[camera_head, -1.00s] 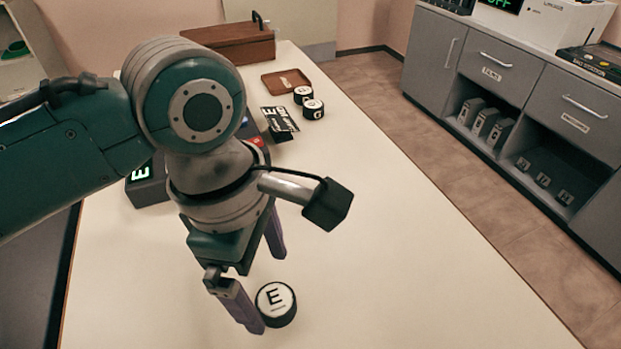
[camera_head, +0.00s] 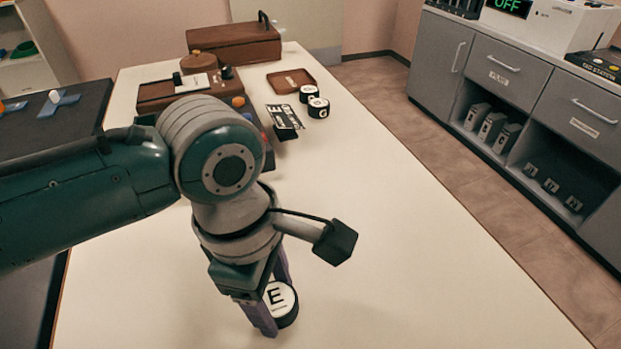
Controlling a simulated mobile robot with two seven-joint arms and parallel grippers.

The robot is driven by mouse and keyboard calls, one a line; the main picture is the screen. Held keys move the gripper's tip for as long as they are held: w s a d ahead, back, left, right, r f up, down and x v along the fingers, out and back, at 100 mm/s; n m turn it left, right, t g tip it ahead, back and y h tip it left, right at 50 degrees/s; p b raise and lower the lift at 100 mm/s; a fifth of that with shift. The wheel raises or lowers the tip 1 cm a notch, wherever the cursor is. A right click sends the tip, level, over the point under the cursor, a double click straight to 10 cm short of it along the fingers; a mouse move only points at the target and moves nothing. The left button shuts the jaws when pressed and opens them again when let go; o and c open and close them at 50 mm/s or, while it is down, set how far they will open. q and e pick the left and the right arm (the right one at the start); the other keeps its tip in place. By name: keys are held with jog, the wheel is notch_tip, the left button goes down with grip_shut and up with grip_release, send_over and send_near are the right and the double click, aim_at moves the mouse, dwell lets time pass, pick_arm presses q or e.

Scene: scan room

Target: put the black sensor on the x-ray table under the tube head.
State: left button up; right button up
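A round black puck with a white top marked "E" (camera_head: 281,298) is near the front of the cream table (camera_head: 400,250). I cannot tell whether it is the black sensor. My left gripper (camera_head: 274,298) points down at this puck. One purple finger overlaps the puck's left front edge and the other goes down behind it. The fingers look closed against its sides, and the puck appears to be at table level. No tube head is in view, and I cannot pick out the x-ray table with certainty. My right gripper is not in view.
Farther back are two more pucks (camera_head: 318,107), a black-and-white card (camera_head: 284,117), a brown tray (camera_head: 291,81), a brown case (camera_head: 234,43) and a brown device (camera_head: 170,92). A dark surface (camera_head: 40,130) lies left. Grey cabinets (camera_head: 515,75) stand right across the floor. The table's right half is clear.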

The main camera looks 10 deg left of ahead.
pick_arm(q)
jog(key=c, duration=0.9)
